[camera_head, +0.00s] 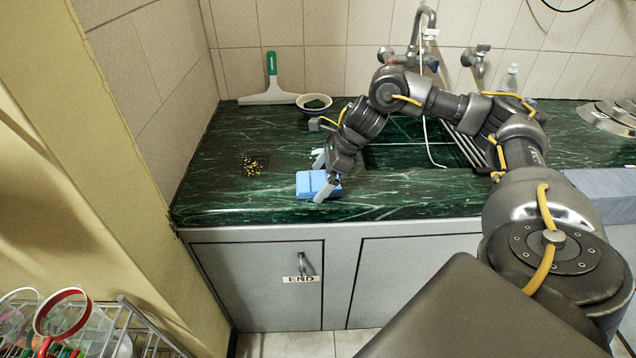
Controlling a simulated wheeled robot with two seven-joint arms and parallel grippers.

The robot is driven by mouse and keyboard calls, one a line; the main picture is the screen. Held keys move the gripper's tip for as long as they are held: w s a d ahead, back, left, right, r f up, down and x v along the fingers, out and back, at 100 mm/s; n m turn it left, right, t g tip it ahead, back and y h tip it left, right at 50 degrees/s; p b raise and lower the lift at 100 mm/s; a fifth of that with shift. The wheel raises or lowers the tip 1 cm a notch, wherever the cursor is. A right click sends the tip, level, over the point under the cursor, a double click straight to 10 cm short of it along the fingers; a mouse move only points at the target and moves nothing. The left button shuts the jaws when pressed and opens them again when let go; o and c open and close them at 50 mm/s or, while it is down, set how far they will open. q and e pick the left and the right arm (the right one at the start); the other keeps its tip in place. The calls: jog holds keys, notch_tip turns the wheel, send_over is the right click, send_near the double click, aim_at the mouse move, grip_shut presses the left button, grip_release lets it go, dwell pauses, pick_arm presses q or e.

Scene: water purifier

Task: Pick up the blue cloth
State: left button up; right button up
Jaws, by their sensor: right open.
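The blue cloth (306,184) lies folded on the dark green marble counter, near its front edge. My right gripper (321,180) is at the cloth's right part, pointing down, with its pale fingers apart. One finger overlaps the cloth in this view; I cannot tell whether it touches it. My left gripper is not in view.
Scattered crumbs (251,166) lie left of the cloth. A squeegee (270,84) leans at the back wall beside a small bowl (314,103). The sink (410,156) and faucet (424,38) are to the right. A wire rack (135,325) stands at lower left.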

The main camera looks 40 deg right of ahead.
jog(key=shift+f, duration=0.1)
jog(key=shift+c, duration=0.3)
jog(key=c, duration=0.9)
jog(key=shift+c, duration=0.2)
